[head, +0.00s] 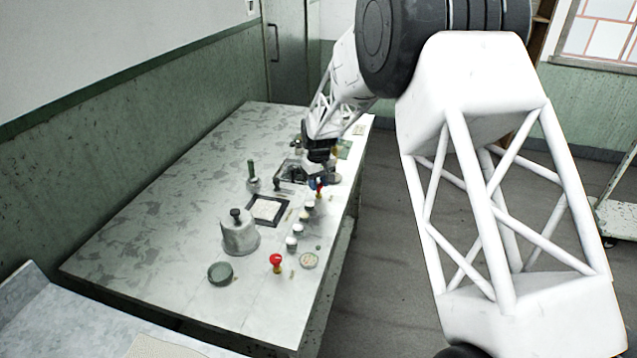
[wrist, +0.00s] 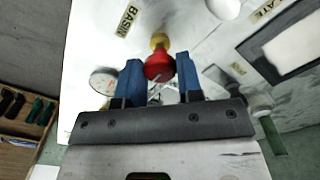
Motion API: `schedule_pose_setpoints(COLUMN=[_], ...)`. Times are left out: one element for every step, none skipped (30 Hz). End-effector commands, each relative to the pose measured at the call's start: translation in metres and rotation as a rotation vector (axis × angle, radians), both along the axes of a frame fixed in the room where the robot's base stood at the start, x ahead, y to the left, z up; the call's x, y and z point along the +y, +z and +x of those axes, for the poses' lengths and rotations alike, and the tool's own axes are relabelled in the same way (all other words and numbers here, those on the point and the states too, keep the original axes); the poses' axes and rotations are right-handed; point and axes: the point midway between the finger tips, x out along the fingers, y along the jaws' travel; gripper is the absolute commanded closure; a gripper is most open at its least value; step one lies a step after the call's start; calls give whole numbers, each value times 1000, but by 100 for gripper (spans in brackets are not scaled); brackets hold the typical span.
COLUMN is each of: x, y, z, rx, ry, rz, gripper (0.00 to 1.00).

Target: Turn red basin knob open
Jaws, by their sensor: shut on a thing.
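A red knob (wrist: 158,66) on a yellow stem stands beside a label reading "BASIN" in the wrist view. My gripper (wrist: 158,60) has its two blue fingers on either side of the red knob and is shut on it. In the head view my gripper (head: 320,182) is small and far off at the right side of the table, with a bit of red at its blue fingertips. How far the knob is turned cannot be told. The basin itself cannot be made out clearly.
Another red knob (head: 276,263) with a yellow base stands nearer on the table (head: 160,215). Several white knobs line the right side. The table's left part is bare.

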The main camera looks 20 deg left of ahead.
Motion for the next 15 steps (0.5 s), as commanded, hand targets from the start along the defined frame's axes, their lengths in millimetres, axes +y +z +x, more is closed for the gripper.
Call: schedule_pose_setpoints(x=[0, 0, 0, 0, 0, 0, 0, 0, 0, 0, 0, 0, 0, 0, 0], y=[1, 1, 1, 1, 1, 1, 1, 1, 1, 1, 1, 1, 1, 0, 0], z=[0, 0, 0, 0, 0, 0, 0, 0, 0, 0, 0, 0, 0, 0, 0], rx=[0, 0, 0, 0, 0, 0, 0, 0, 0, 0, 0, 0, 0, 0, 0], ry=[1, 1, 1, 1, 1, 1, 1, 1, 1, 1, 1, 1, 1, 0, 0], rz=[0, 0, 0, 0, 0, 0, 0, 0, 0, 0, 0, 0, 0, 0, 0], gripper=[90, 90, 90, 90, 90, 90, 90, 90, 90, 62, 57, 51, 47, 42, 41])
